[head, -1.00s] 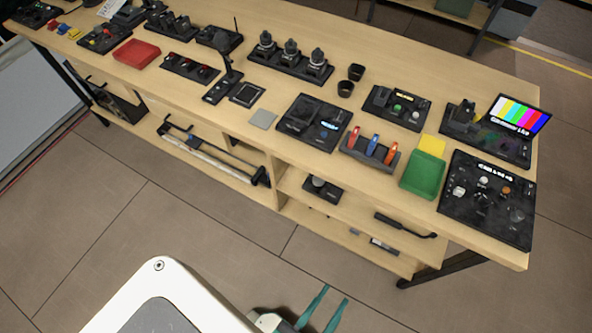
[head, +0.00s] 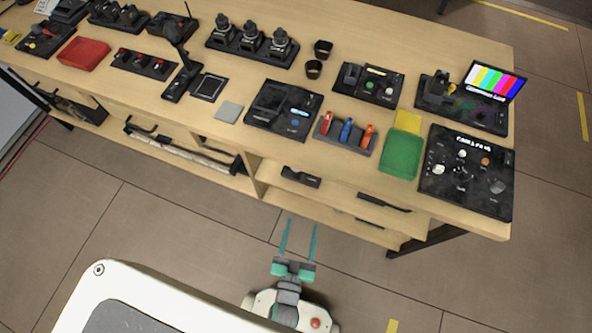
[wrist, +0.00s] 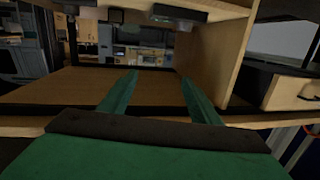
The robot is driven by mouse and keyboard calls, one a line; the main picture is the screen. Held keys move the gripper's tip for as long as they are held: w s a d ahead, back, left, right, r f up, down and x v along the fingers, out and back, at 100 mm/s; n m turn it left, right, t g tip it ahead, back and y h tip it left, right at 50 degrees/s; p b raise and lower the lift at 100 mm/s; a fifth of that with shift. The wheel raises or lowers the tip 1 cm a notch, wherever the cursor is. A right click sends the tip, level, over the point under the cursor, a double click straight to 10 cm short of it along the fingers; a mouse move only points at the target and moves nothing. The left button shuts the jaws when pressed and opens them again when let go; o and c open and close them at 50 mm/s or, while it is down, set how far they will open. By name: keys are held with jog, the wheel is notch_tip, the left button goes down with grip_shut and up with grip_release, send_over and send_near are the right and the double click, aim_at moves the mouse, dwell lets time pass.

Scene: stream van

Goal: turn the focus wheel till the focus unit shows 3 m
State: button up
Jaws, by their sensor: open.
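My gripper (head: 301,222) is open and empty in front of the bench, with its two teal fingers pointing toward the lower shelves. The fingers also show apart in the wrist view (wrist: 160,78), before a wooden shelf. I cannot tell for sure which device is the focus unit. No reading of 3 m is legible, and no focus wheel is clearly identifiable.
A green tray (head: 401,154), a rack of coloured handles (head: 346,133) and a colour-bar monitor (head: 496,81) stand on the bench top (head: 225,139). A dark item (head: 300,176) lies on the shelf below. The floor before the bench is clear.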

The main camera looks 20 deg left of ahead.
jog(key=t, duration=0.1)
send_near(296, 172)
jog(key=shift+n+y, duration=0.4)
jog(key=w, duration=0.3)
jog(key=w+a+r, duration=0.1)
jog(key=w, duration=0.2)
jog(key=w+r, duration=0.1)
jog(key=w, duration=0.2)
jog(key=shift+w+a, duration=0.15)
jog(key=shift+w, duration=0.2)
jog(key=shift+c, duration=0.6)
jog(key=c, duration=0.9)
